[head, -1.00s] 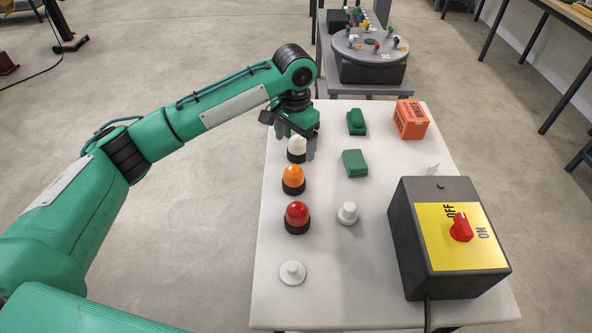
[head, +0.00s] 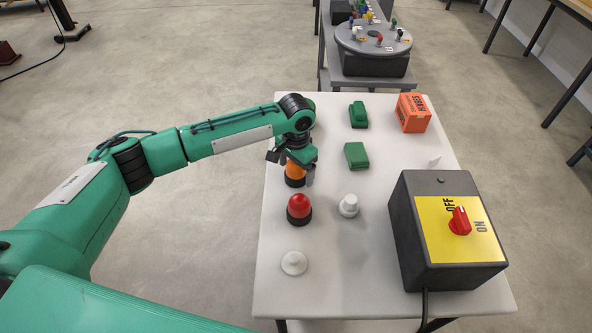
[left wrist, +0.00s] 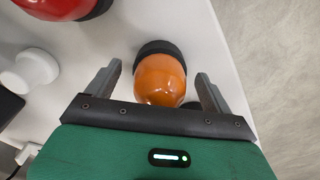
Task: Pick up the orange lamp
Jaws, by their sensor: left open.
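The orange lamp (head: 295,169) has a rounded orange dome on a black base and stands on the white table, partly hidden by my left gripper (head: 290,174). In the left wrist view, the lamp (left wrist: 160,78) is between the two spread fingers of my left gripper (left wrist: 159,74), with a gap on each side. The gripper is open and empty, over the lamp. I cannot tell its exact height. My right gripper is not in view.
A red lamp (head: 299,208) stands just nearer on the white table (head: 345,285). A white knob-like piece (head: 348,205), a pale disc piece (head: 294,263), green blocks (head: 356,155), an orange box (head: 412,113) and a switch box (head: 445,235) stand around it.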

